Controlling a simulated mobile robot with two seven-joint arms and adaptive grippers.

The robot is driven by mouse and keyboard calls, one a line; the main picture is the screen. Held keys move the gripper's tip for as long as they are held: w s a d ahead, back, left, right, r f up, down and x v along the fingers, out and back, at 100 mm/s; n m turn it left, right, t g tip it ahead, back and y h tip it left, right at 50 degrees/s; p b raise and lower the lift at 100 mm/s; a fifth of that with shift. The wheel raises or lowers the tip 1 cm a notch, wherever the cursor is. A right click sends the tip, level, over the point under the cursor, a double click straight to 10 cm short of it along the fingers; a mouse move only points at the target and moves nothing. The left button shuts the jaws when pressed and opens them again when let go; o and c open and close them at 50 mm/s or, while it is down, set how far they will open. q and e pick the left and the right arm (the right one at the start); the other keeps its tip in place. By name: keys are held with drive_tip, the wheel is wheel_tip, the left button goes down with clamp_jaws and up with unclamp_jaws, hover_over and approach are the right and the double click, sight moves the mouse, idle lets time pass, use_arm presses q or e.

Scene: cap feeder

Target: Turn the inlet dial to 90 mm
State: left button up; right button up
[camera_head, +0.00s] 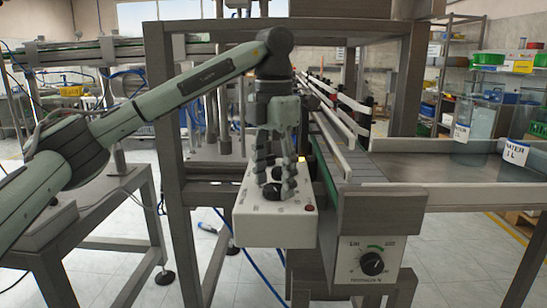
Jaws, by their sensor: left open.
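A white control box (274,231) stands beside the conveyor in the middle of the view, with dark dials on its sloped top. My left gripper (276,178) points down over it, its fingers open and apart. One black dial (272,193) shows between and below the fingertips; I cannot tell whether they touch it. Its scale and pointer are partly hidden and too small to read. A second black dial (372,263) with a green arc sits on the white front panel (350,274) of the conveyor. I cannot read which is labelled inlet. My right gripper is not in view.
A red button (309,208) is at the box's right corner. The conveyor (345,160) with guide rails runs back behind it. A metal table (440,167) at right holds clear containers labelled water (514,152). A grey frame post (165,130) stands left of the gripper.

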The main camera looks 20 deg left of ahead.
sight(274, 186)
use_arm(q)
wheel_tip(274, 186, up, 12)
drive_tip(key=shift+f, duration=0.25)
idle(0.3)
